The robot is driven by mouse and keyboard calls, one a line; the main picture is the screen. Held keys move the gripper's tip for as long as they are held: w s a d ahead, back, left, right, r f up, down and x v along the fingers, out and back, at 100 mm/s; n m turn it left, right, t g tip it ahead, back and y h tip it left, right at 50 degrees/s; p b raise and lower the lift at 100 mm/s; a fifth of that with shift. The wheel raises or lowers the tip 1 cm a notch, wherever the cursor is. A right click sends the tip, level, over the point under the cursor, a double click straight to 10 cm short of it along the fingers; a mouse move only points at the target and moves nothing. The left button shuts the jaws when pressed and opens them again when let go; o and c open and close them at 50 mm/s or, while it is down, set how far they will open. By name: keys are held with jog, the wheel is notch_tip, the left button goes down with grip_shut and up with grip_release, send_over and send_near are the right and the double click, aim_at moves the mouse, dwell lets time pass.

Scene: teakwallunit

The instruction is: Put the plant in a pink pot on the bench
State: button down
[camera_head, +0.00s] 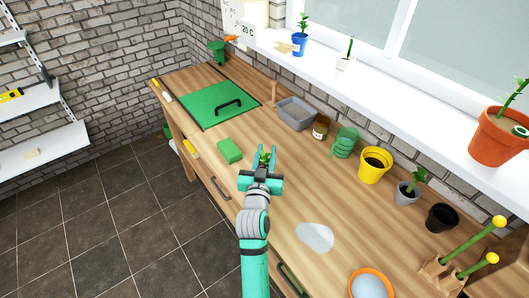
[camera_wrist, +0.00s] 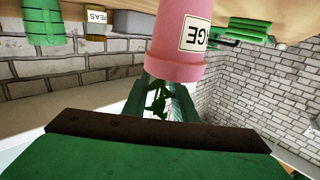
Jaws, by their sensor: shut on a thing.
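In the wrist view the pink pot (camera_wrist: 178,40), with a white label, is at my gripper's fingers (camera_wrist: 162,88). Its green plant (camera_wrist: 157,102) shows between the fingers, and the picture is turned so the bench (camera_wrist: 115,12) is at the top. In the head view my gripper (camera_head: 267,153) is over the middle of the wooden bench (camera_head: 305,190), shut on the potted plant, with some green leaves (camera_head: 265,159) showing. The pink pot is hidden there by my gripper. I cannot tell whether its base touches the bench.
A green sponge (camera_head: 230,150) lies left of my gripper. A grey tray (camera_head: 296,114), brown jar (camera_head: 321,127), green coiled object (camera_head: 345,142) and yellow pot (camera_head: 375,164) stand along the back. A pale patch (camera_head: 315,236) lies in front. Bare wood surrounds my gripper.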

jog(key=shift+d, duration=0.1)
jog(key=c, duration=1.4)
grip_release()
jog(key=shift+f, duration=0.1)
jog(key=shift+c, duration=0.2)
jog(key=shift+r, duration=0.2)
jog(key=s+a, duration=0.2)
jog(key=s, duration=0.9)
jog(key=shift+s, duration=0.4)
